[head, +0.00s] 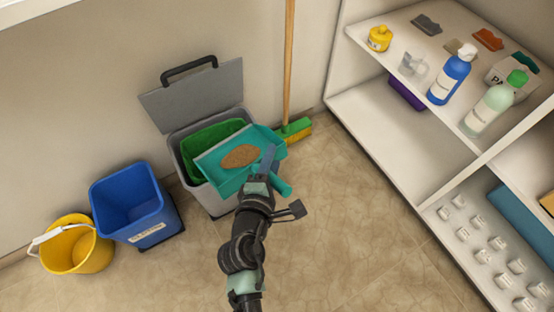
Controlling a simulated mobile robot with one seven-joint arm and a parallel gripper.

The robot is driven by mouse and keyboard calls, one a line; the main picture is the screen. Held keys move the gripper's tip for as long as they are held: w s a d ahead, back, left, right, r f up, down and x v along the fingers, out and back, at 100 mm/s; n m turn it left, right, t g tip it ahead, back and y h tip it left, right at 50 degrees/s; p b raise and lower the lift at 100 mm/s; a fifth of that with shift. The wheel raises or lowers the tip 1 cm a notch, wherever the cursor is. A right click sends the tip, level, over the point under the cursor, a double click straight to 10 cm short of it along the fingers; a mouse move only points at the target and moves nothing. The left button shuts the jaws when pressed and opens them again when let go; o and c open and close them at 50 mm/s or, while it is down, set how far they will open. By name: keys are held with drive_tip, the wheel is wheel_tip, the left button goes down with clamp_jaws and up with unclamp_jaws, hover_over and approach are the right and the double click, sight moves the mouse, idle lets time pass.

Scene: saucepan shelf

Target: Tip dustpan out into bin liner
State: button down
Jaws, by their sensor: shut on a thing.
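A teal dustpan (222,176) carries a flat heap of brown debris (241,156). My gripper (267,172) is shut on the dustpan near its handle (284,189), at the pan's right side. The pan is over the right front part of a grey bin (190,166), its open edge towards the left. The bin's lid (195,98) stands open at the back. A green bin liner (207,138) lines the bin; its front part is hidden by the dustpan. The debris lies on the pan, which looks roughly level.
A blue bin (133,205) and a yellow bucket (75,245) stand left of the grey bin. A broom (290,60) leans on the wall behind. White shelves (365,120) with bottles are at right. The floor in front is clear.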

drive_tip(key=w+a+r+p, duration=0.1)
drive_tip(key=p, duration=0.1)
drive_tip(key=w+a+r+n+g+p, duration=0.1)
drive_tip(key=p, duration=0.1)
drive_tip(key=shift+w+r, duration=0.1)
drive_tip(key=shift+r, duration=0.25)
drive_tip(key=w+a+r+n+g+h+p, duration=0.2)
drive_tip(key=w+a+n+g+h+p, duration=0.1)
drive_tip(key=w+a, duration=0.5)
drive_tip(key=shift+w+r+g, duration=0.3)
drive_tip(key=shift+r+g, duration=0.1)
drive_tip(key=shift+g, duration=0.4)
drive_tip(key=shift+r+m+t+y+b, duration=0.85)
drive_tip(key=shift+r+m+t+b, duration=0.45)
drive_tip(key=shift+t, duration=0.4)
drive_tip(key=shift+r+m+t+y+b, duration=0.85)
drive_tip(key=shift+r+m+t+b, duration=0.45)
drive_tip(key=shift+t, duration=0.4)
